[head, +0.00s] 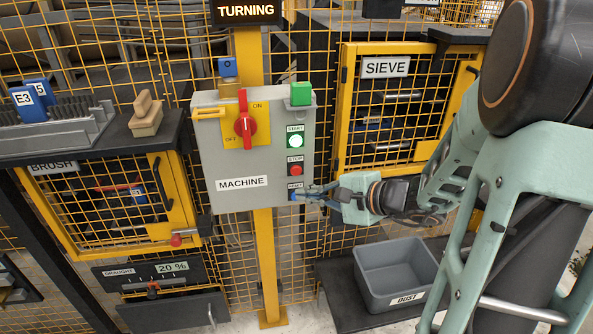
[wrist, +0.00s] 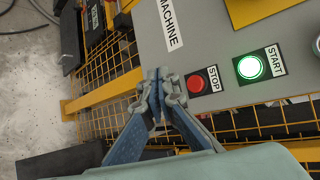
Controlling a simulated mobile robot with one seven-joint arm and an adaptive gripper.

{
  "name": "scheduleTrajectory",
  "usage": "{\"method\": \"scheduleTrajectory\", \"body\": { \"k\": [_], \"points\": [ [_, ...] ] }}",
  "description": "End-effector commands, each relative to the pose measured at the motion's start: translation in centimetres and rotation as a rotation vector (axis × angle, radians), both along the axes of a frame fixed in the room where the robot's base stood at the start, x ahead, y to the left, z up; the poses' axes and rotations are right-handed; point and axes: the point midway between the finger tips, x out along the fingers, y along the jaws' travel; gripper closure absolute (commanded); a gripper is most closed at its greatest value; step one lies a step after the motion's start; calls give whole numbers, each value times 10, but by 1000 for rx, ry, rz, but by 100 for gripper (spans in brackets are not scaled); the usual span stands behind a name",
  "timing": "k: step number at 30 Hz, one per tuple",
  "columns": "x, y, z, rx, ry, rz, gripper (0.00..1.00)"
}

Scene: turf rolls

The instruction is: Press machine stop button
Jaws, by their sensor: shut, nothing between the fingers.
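The grey machine panel (head: 215,160) stands upright on a yellow post. Its red stop button (head: 295,170) sits below the start button (head: 295,142), which glows white-green. The stop button also shows in the wrist view (wrist: 195,83), just right of my fingertips, with the lit start button (wrist: 249,67) further right. My gripper (head: 303,192) is shut and empty, its tips by the lowest button, just below the stop button in the head view. In the wrist view my gripper (wrist: 160,82) hides that lowest button. I cannot tell whether the tips touch the panel.
A red rotary switch (head: 246,122) and a green block (head: 301,94) are on the panel. A sign above reads TURNING (head: 246,11). The caged SIEVE door (head: 390,100) stands right, the BRUSH cage (head: 105,200) left. A grey DUST bin (head: 395,270) sits below my arm.

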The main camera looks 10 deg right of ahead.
Motion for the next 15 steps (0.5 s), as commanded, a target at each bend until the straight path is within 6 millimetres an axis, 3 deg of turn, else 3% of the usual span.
{"method": "scheduleTrajectory", "body": {
  "k": [7, 15],
  "points": [
    [35, 0, -1, -1, -1, 2, 100],
    [55, 0, 0, 1, -1, 0, 100]
  ]
}}
